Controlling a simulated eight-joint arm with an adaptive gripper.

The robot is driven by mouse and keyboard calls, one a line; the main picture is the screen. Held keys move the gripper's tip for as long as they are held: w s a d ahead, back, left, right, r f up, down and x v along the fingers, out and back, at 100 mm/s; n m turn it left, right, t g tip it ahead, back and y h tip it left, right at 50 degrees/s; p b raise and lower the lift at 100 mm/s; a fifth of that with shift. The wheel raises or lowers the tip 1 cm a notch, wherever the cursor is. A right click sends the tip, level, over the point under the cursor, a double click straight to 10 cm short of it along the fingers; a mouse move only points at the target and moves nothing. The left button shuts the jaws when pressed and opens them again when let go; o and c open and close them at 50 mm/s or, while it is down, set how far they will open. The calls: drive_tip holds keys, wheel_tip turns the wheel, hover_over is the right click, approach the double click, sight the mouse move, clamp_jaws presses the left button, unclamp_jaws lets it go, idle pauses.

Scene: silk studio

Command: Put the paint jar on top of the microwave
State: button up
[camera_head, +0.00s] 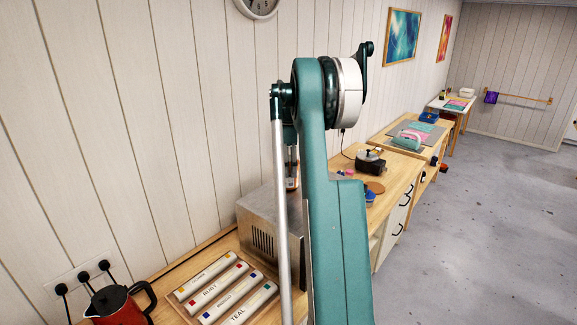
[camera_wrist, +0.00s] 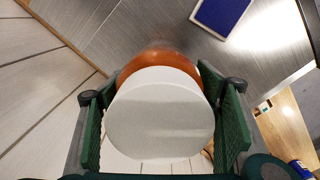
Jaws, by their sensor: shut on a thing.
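The paint jar (camera_wrist: 160,118) has a round white lid and an orange body. In the wrist view it sits between the green pads of my gripper (camera_wrist: 160,98), which is shut on it. The microwave (camera_head: 262,226) is a brushed-metal box against the wall in the head view. Its metal surface also shows behind the jar in the wrist view (camera_wrist: 100,25). In the head view my arm hides most of the gripper; a small orange and white bit of the jar (camera_head: 291,183) shows at the microwave's top. I cannot tell whether the jar touches it.
A blue rectangle with a pale border (camera_wrist: 222,12) lies on the metal surface. A tray of labelled tubes (camera_head: 225,290) and a red kettle (camera_head: 117,305) stand in front of the microwave. A dark device (camera_head: 371,162) and a blue jar (camera_head: 369,197) stand on the bench beyond.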

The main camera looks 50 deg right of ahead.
drive_tip(key=shift+f, duration=0.1)
drive_tip(key=o, duration=1.5)
drive_tip(key=shift+r, duration=0.2)
wheel_tip(320, 180, up, 12)
drive_tip(key=shift+f+b, duration=0.1)
drive_tip(key=shift+b, duration=0.75)
drive_tip(key=shift+a, duration=0.1)
